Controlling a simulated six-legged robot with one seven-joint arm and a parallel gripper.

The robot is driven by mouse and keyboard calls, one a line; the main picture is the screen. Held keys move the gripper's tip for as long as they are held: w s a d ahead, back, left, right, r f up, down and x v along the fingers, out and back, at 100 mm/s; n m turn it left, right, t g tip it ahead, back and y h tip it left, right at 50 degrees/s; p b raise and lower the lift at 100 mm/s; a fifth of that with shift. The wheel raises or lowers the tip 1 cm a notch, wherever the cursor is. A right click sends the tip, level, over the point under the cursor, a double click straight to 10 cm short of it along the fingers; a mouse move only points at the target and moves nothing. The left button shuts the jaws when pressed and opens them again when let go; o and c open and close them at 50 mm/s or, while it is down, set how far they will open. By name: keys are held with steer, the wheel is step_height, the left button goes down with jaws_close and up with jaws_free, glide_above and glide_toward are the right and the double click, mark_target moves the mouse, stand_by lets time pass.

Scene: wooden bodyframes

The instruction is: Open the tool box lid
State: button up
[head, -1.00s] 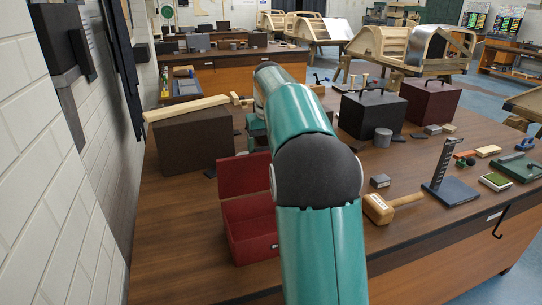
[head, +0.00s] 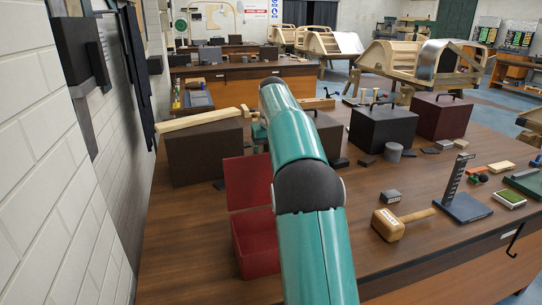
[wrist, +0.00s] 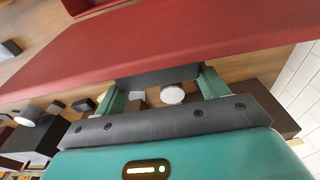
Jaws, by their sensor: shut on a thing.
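The red tool box (head: 256,244) stands on the wooden bench, partly hidden behind my arm. Its lid (head: 248,182) is raised, standing up from the back of the box, and the interior shows. In the wrist view the lid (wrist: 170,40) is a broad red panel across the upper picture. My gripper (wrist: 162,84) is at the lid's edge, its green fingers on either side of a dark bar (wrist: 158,76) there that looks like the handle. It is shut on that. In the head view my arm hides the gripper.
A dark brown box (head: 203,155) with a wooden strip (head: 200,122) on it stands behind the tool box. A black case (head: 383,128), a mallet (head: 390,224) and a grey stand (head: 462,205) are to the right. A white wall (head: 50,200) is at left.

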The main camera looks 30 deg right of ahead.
steer(key=shift+f, duration=0.1)
steer(key=o, duration=1.4)
steer(key=r, duration=0.7)
steer(key=s+r, duration=0.1)
steer(key=r, duration=0.3)
steer(key=shift+a, duration=0.15)
steer(key=shift+s+r, duration=0.15)
steer(key=shift+r, duration=0.35)
